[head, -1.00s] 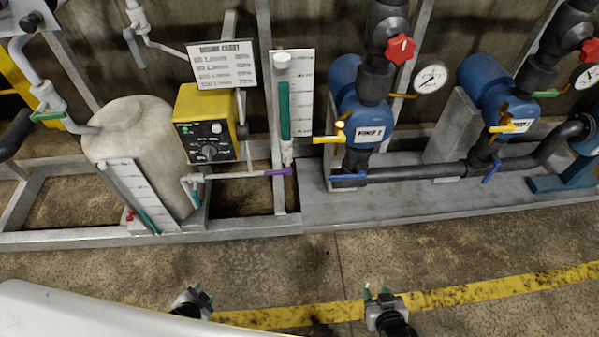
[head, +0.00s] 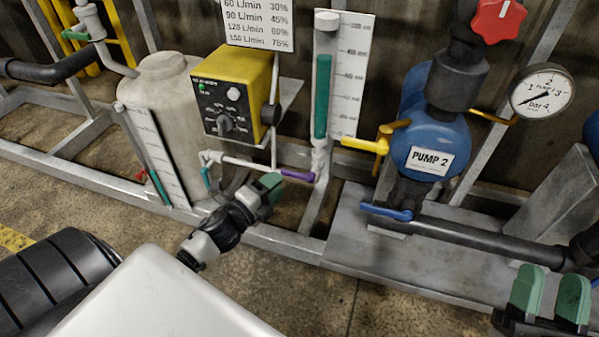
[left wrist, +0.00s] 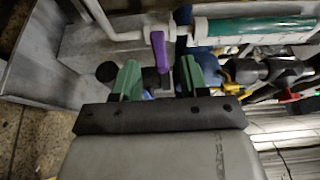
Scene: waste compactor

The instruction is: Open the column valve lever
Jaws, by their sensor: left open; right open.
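A purple lever (head: 297,175) lies roughly level on the pipe at the foot of the clear column with green fill (head: 322,95). The purple lever (left wrist: 160,50) also shows in the left wrist view, ahead of the gap between my fingertips. My left gripper (head: 266,190) has green fingers and is just left of the lever in the head view. In the left wrist view my left gripper (left wrist: 160,76) is open with nothing between its fingers. I cannot tell whether it touches the lever. My right gripper (head: 549,292) is open and empty at the lower right.
A yellow control box (head: 235,95) and a beige tank (head: 165,95) stand left of the column. The blue pump (head: 432,145), its yellow lever (head: 368,145) and a blue lever (head: 387,211) are to the right. A metal frame rail (head: 265,240) runs low in front.

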